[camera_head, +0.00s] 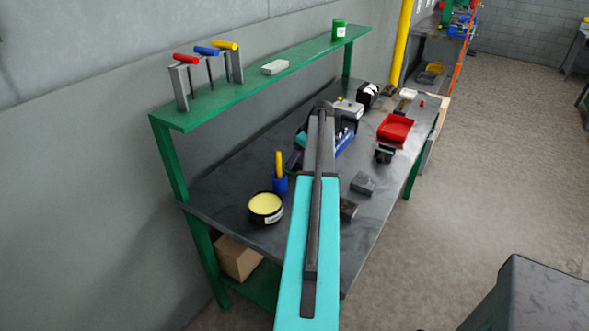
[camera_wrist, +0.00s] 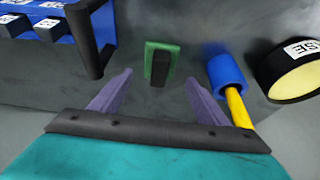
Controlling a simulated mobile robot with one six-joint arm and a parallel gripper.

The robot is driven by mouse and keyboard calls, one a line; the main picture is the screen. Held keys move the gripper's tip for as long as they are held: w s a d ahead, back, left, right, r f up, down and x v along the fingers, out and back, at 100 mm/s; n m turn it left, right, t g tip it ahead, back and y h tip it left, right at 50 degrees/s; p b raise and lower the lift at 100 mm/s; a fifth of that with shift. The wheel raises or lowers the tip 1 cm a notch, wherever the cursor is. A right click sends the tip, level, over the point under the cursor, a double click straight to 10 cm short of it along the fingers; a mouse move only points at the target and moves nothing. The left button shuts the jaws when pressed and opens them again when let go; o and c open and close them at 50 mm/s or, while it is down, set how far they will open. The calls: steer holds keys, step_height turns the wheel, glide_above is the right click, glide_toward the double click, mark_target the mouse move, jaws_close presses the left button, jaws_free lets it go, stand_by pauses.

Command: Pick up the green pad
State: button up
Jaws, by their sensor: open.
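The green pad (camera_wrist: 151,47) shows in the wrist view, upper centre, as a small green block with a dark front part, on the dark grey bench top. My gripper (camera_wrist: 160,78) is open, with its two purple-grey fingers apart on either side below the pad. Nothing is between the fingertips, and the pad lies a little beyond them.
A blue holder (camera_wrist: 227,70) with a yellow handle stands close right of the pad, beside a yellow-filled black tin (camera_wrist: 300,78). A blue and black rack (camera_wrist: 92,38) is at left. A green shelf (camera_head: 225,88) overhangs the workbench (camera_head: 225,180) at the back.

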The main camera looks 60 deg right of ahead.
steer(key=shift+p+x, duration=1.25)
steer(key=shift+x, duration=1.15)
steer(key=shift+d, duration=0.1)
steer(key=c, duration=1.2)
steer(key=shift+r, duration=0.15)
steer(key=shift+r+b, duration=1.85)
steer(key=shift+r, duration=3.05)
